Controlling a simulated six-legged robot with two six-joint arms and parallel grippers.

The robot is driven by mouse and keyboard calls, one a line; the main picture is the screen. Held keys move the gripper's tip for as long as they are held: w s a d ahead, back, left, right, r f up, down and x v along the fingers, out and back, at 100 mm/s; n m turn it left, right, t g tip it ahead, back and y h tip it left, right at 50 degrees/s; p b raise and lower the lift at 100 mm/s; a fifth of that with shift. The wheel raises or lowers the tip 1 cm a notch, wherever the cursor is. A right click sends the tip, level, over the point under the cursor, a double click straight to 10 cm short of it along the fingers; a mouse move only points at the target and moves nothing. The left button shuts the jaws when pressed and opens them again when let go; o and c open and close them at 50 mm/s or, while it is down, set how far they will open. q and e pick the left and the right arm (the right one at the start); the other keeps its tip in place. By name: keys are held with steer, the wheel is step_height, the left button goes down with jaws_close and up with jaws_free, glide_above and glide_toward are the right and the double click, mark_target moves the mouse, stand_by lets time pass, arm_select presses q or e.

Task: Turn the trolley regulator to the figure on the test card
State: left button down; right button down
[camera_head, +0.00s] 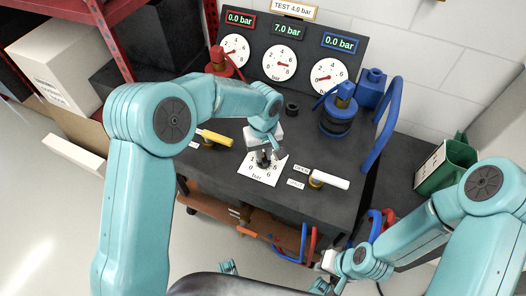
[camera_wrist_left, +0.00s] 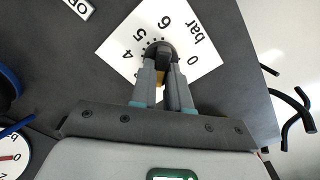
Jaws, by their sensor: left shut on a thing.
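The regulator is a dark knob (camera_wrist_left: 160,52) on a white square scale plate (camera_head: 258,173) marked in bar on the trolley top. My left gripper (camera_head: 265,157) reaches down to it. In the left wrist view, the two grey fingers (camera_wrist_left: 164,80) are shut on the knob. I cannot read the knob's setting, as the fingers cover part of it. The test card (camera_head: 291,9) reads "TEST 4.0 bar". Below it, the displays read 0.0 bar in red (camera_head: 239,19), 7.0 bar in green (camera_head: 287,30) and 0.0 bar in blue (camera_head: 339,43). My right gripper is low at the right, its fingers unclear.
A yellow-handled valve (camera_head: 215,137) and a white-handled valve (camera_head: 329,180) flank the plate on the black trolley top (camera_head: 220,165). A red fitting (camera_head: 219,62) and a blue fitting (camera_head: 341,108) stand behind. A blue hose (camera_head: 383,135) loops at the right. A green bin (camera_head: 447,165) stands beyond.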

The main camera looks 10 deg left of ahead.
arm_select(q)
steer(key=m, duration=0.4)
steer(key=shift+p, duration=0.35)
steer(key=m, duration=0.2)
steer(key=m+p, duration=0.1)
steer(key=m, duration=0.1)
steer(key=shift+w+d+r+m, duration=0.1)
steer(key=shift+d+m, duration=0.1)
steer(key=shift+m, duration=0.2)
steer(key=m+p, duration=0.1)
steer(key=m, duration=0.3)
steer(key=shift+d, duration=0.1)
steer(key=shift+d+m+p, duration=0.1)
steer(key=shift+m+p, duration=0.2)
steer(key=shift+m, duration=1.5)
steer(key=c, duration=1.1)
jaws_free()
